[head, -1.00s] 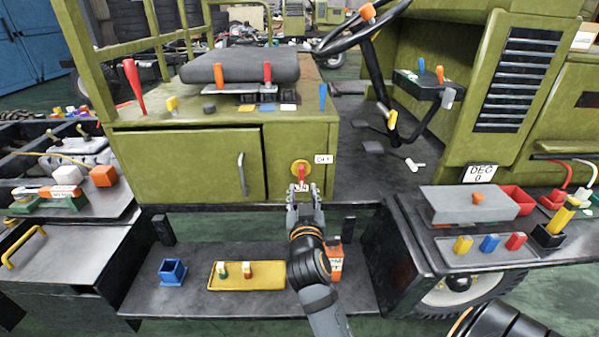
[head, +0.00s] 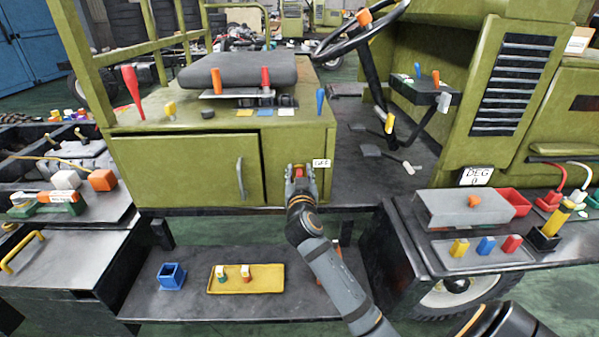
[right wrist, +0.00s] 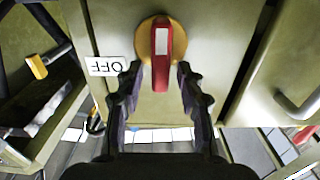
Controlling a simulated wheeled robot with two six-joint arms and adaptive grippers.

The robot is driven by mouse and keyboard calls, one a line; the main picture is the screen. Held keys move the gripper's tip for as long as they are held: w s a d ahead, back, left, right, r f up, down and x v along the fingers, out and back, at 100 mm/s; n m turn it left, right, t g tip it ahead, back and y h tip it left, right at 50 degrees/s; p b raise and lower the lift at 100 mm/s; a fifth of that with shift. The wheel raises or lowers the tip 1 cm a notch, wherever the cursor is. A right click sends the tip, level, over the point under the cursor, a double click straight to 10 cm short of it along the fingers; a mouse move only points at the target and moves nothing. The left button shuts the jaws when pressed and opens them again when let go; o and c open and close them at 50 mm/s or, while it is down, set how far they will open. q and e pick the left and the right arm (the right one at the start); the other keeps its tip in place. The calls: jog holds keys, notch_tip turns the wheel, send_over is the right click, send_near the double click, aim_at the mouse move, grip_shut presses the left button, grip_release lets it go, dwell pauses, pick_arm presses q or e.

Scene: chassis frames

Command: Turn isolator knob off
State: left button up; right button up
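The isolator knob has a red handle (right wrist: 162,60) with a pale stripe on a round yellow base (right wrist: 145,42). In the head view the red handle (head: 299,172) shows at the green cabinet's front, mostly covered by my right gripper (head: 299,170). The handle stands upright in both views. In the right wrist view my right gripper (right wrist: 158,75) is open, with one finger on each side of the handle and gaps between. An OFF label (head: 321,163) sits right of the knob; in the wrist view this label (right wrist: 106,66) is upside down at left. My left gripper is not in view.
The cabinet door handle (head: 241,180) is left of the knob. A shelf below holds a blue holder (head: 171,276) and a yellow tray (head: 275,279). A grey box (head: 450,208) sits on the right-hand bench. The steering column and pedals are to the upper right.

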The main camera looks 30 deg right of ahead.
jog(key=shift+c, duration=0.4)
grip_shut()
jog(key=shift+a+n, duration=0.1)
jog(key=shift+n, duration=0.2)
jog(key=shift+w+a+n+p, duration=0.15)
jog(key=shift+n+p, duration=0.35)
jog(key=shift+n, duration=0.3)
jog(key=n+p, duration=0.1)
jog(key=n, duration=0.1)
jog(key=a+n, duration=0.1)
jog(key=n, duration=0.1)
jog(key=shift+w+f+n+p, duration=0.15)
jog(key=shift+w+n+p, duration=0.05)
jog(key=shift+n+p, duration=0.15)
jog(key=shift+w+a+f+n+p, duration=0.15)
jog(key=shift+f+n+p, duration=0.4)
jog(key=shift+n, duration=1.3)
jog(key=shift+w+a+f+n+p, duration=0.25)
jog(key=shift+n+p, duration=0.45)
jog(key=shift+n, duration=1.15)
jog(key=shift+s+a+f+n+p, duration=0.1)
jog(key=shift+f+n+p, duration=0.45)
jog(key=shift+n, duration=1.3)
